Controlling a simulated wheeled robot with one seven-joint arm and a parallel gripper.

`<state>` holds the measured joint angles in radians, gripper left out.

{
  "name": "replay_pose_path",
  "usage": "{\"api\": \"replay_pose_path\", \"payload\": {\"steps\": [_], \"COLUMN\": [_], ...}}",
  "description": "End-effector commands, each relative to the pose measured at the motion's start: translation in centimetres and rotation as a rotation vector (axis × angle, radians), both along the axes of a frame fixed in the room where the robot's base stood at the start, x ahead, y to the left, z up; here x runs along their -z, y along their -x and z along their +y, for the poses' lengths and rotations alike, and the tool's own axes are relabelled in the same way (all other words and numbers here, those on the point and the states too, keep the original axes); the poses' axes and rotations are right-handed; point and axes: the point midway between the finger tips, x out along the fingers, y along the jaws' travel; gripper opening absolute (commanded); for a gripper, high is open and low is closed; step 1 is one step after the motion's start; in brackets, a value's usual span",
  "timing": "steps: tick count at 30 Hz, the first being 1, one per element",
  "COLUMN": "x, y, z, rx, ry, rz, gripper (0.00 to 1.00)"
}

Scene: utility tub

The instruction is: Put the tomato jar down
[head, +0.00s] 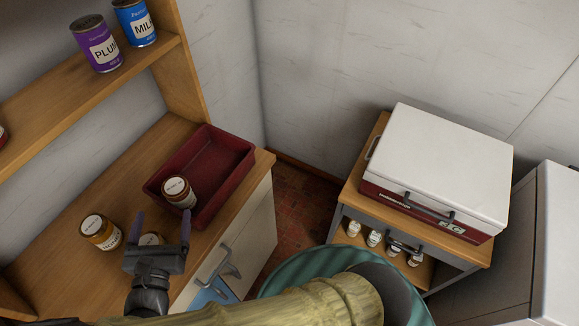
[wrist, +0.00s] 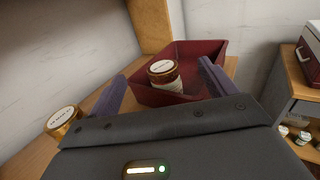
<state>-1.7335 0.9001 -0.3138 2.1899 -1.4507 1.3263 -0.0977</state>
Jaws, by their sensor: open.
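A jar with a white lid and reddish-brown contents (head: 179,192) is at the near left corner of the dark red tray (head: 233,175); I take it for the tomato jar, though its label is too small to read. It is upright and appears to stand inside the tray. In the wrist view the jar (wrist: 165,76) shows between and beyond my two fingers, with the tray (wrist: 205,48) around it. My gripper (head: 162,217) is open and empty, just short of the jar, and no finger visibly touches it.
A yellow-brown jar (head: 101,232) stands on the wooden counter (head: 75,205) left of my gripper. Purple (head: 97,44) and blue (head: 134,22) cans stand on the shelf above. A white cooler (head: 440,165) sits on a cart at right.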

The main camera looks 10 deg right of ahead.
Motion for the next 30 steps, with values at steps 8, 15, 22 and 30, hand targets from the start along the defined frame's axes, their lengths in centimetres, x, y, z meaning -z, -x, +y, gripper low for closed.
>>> {"api": "replay_pose_path", "payload": {"steps": [8, 15, 22, 30], "x": [0.3, 1.3, 1.9, 1.5], "y": [-4.3, -5.6, -4.3, -2.9], "z": [-8.2, -17.9, -24.2, -28.3], "rx": [0.341, 0.784, 1.166, 1.541], "ry": [-0.15, -0.425, -0.761, -1.232], "rz": [0.154, 0.324, 0.412, 0.405], "gripper": [0.84, 0.84, 0.84, 0.84]}}
